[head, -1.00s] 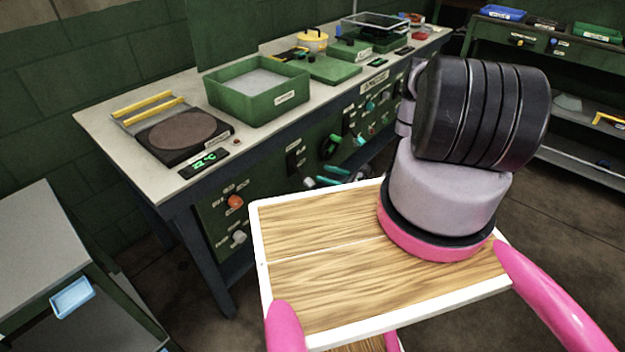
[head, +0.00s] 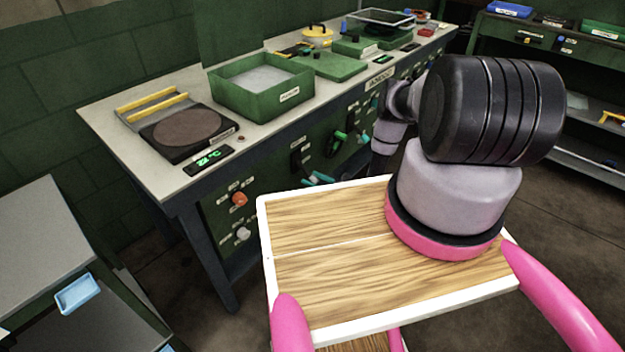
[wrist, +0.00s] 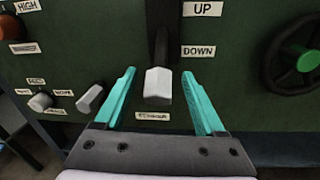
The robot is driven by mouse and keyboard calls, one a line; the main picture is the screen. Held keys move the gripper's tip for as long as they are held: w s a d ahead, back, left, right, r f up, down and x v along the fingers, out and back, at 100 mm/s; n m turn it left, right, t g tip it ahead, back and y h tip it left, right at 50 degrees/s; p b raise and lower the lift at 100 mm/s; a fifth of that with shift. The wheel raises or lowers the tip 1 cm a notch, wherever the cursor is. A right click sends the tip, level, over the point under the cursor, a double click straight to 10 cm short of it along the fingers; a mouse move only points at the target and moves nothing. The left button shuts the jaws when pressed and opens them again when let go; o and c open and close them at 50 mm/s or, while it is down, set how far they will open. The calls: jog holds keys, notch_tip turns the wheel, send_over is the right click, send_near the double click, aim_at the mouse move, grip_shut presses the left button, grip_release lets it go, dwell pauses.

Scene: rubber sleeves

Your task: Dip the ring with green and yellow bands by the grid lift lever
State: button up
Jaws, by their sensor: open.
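The lever beside the UP and DOWN labels (wrist: 198,51) has a dark shaft and a pale grey handle (wrist: 158,86), hanging at the DOWN end. The label below it is too blurred to read. My gripper (wrist: 158,74) has teal fingers, open, one on each side of the handle, with gaps on both sides. In the head view my gripper (head: 318,178) shows only partly, close to the bench's front panel. A green open tank (head: 262,82) with a greyish surface inside stands on the bench. I cannot make out a ring with green and yellow bands.
A hotplate (head: 187,133) with a green display is on the bench's left. A grey side table (head: 40,235) stands at left.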

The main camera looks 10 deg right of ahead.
jog(key=shift+w+a, duration=0.25)
grip_shut()
dwell(1.4)
